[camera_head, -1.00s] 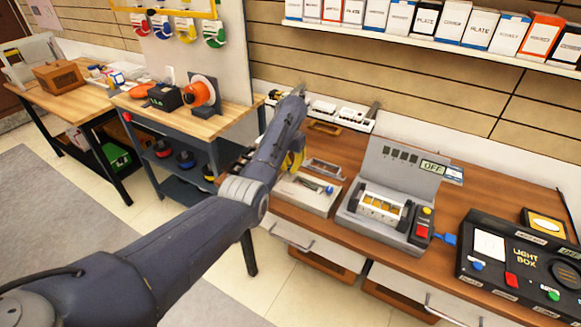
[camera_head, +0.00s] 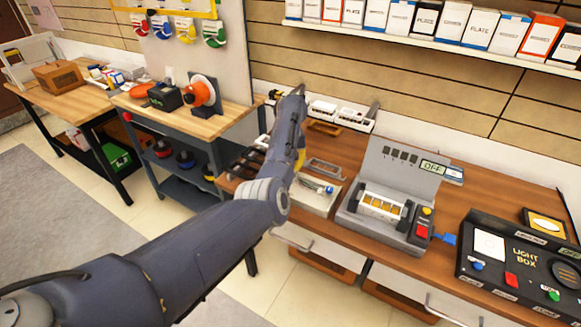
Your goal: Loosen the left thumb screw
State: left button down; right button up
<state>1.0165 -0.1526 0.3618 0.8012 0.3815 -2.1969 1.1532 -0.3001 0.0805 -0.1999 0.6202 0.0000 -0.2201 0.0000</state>
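A grey device (camera_head: 350,214) with a raised lid (camera_head: 408,166) stands on the brown bench. Its display reads OFF, and it has a pale insert with yellow windows, a red button (camera_head: 422,231) and a yellow knob (camera_head: 427,211). I cannot make out a thumb screw at this size. My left arm comes in from the lower left and bends near the bench's left part, left of the device. My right gripper is not in view.
A pale tray (camera_head: 318,205) with small tools lies left of the device. A black light box (camera_head: 522,262) stands at the right. White bins (camera_head: 345,116) line the back. A shelf of boxes (camera_head: 430,48) hangs above. The bench front holds drawers.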

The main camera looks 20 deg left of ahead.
pick_arm(q)
jog(key=shift+n, duration=0.3)
jog(key=c, duration=1.2)
grip_release()
notch_tip(320, 180, up, 12)
jog(key=shift+r, duration=0.1)
